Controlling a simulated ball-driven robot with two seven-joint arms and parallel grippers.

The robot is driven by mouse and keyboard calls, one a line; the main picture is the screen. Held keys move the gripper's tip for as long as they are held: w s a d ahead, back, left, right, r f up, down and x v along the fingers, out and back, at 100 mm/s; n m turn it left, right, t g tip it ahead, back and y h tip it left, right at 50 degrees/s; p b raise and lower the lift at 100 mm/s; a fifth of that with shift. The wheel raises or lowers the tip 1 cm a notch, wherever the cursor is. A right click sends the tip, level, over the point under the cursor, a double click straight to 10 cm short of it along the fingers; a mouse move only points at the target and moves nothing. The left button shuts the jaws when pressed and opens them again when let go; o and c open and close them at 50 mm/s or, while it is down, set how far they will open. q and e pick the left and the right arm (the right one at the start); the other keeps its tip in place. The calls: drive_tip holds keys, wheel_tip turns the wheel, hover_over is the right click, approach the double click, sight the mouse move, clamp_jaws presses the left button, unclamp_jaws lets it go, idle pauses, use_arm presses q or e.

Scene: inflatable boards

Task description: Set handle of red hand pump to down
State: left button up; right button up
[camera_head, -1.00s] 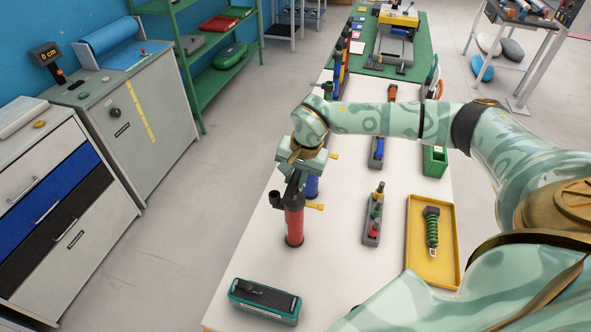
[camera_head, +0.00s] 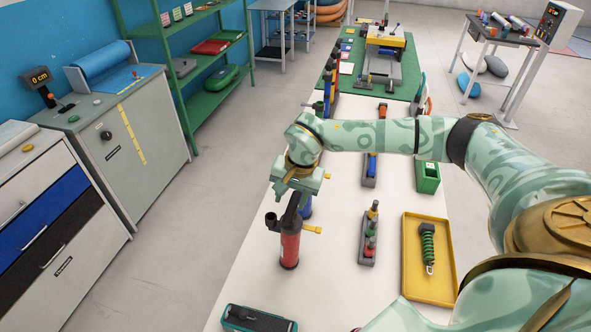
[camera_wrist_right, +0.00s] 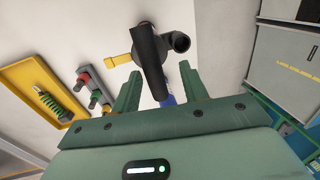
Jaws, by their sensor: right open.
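The red hand pump (camera_head: 290,249) stands upright on the white table. Its black handle (camera_head: 292,212) slants up towards my right gripper, and a yellow part (camera_head: 312,229) sticks out to the right. My right gripper (camera_head: 297,188) is open just above the handle. In the right wrist view the black handle (camera_wrist_right: 150,62) reaches towards the gap between the two green fingers (camera_wrist_right: 160,88); I cannot tell if they touch it. My left gripper is not in view.
A yellow tray (camera_head: 409,275) with a green spring damper lies at the right. A grey holder (camera_head: 367,249) with several small pieces stands between. A teal-edged box (camera_head: 258,318) lies at the near edge. My right arm spans the table behind.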

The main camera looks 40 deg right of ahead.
wheel_tip(320, 180, up, 15)
drive_tip(key=s+d, duration=0.1)
drive_tip(key=s, duration=0.1)
drive_tip(key=shift+d, duration=0.15)
drive_tip(key=shift+f, duration=0.2)
